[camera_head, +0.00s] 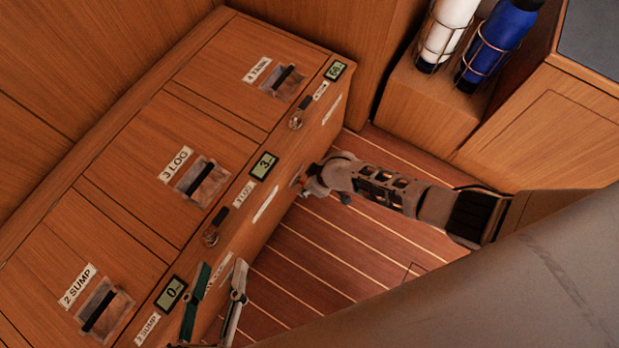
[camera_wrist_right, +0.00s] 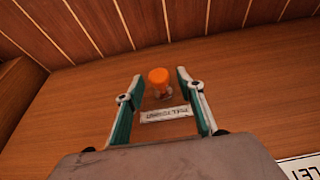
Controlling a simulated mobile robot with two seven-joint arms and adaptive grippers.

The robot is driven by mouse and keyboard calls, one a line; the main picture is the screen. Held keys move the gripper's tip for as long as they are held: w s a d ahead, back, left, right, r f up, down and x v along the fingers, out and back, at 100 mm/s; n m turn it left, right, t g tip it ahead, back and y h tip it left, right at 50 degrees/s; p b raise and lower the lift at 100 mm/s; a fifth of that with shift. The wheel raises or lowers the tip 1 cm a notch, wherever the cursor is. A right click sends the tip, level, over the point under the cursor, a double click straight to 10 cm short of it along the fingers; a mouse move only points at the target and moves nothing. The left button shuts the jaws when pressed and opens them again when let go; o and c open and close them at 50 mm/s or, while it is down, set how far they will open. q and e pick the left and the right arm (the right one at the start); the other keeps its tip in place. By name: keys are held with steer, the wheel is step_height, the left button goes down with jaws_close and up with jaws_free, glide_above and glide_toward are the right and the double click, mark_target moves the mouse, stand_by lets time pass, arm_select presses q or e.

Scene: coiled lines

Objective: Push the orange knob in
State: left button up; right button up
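The orange knob (camera_wrist_right: 158,77) stands out from a wooden panel in the right wrist view, with a white label (camera_wrist_right: 166,115) beside it. My right gripper (camera_wrist_right: 160,84) is open, its green-padded fingers on either side of the knob in the picture. I see no finger touching it, and cannot tell the depth between them. In the head view my right gripper (camera_head: 305,181) is at the front face of the wooden bench (camera_head: 135,178), and the knob is hidden there. My left gripper (camera_head: 221,268) is open and empty at the bottom, close to the bench front.
The bench top has recessed latches at 2 SUMP (camera_head: 103,311), 3 LOG (camera_head: 201,182) and 4 TANK (camera_head: 284,82). Small displays and metal key-like fittings line its front edge. Striped floor (camera_head: 300,262) is clear. White (camera_head: 447,30) and blue (camera_head: 497,42) bottles stand in racks at upper right.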

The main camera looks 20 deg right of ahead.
steer(key=shift+r, duration=0.15)
steer(key=v, duration=1.1)
steer(key=shift+r, duration=0.4)
steer(key=shift+s+d, duration=0.1)
